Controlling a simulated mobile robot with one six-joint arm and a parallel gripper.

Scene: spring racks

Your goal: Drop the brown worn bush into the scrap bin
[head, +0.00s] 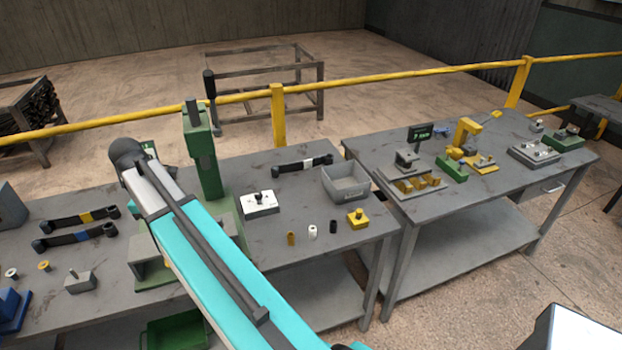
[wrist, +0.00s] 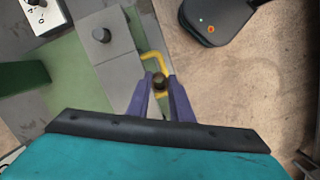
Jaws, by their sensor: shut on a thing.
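In the wrist view my gripper (wrist: 159,88) points down, with its two purple fingers closed on a small dark brown round piece, the worn bush (wrist: 158,79). My own arm hides the gripper and bush in the head view. A green open bin (head: 175,331), which looks like the scrap bin, is low under the left bench, partly cut off by the frame and partly behind my arm. A bent yellow bar (wrist: 152,57) shows just beyond the fingertips; I cannot tell whether it touches the bush.
A green press (head: 203,150) stands on the left bench (head: 107,180) close behind my arm. A white switch box (head: 259,203), a grey bin (head: 347,183) and several small bushes are to its right.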

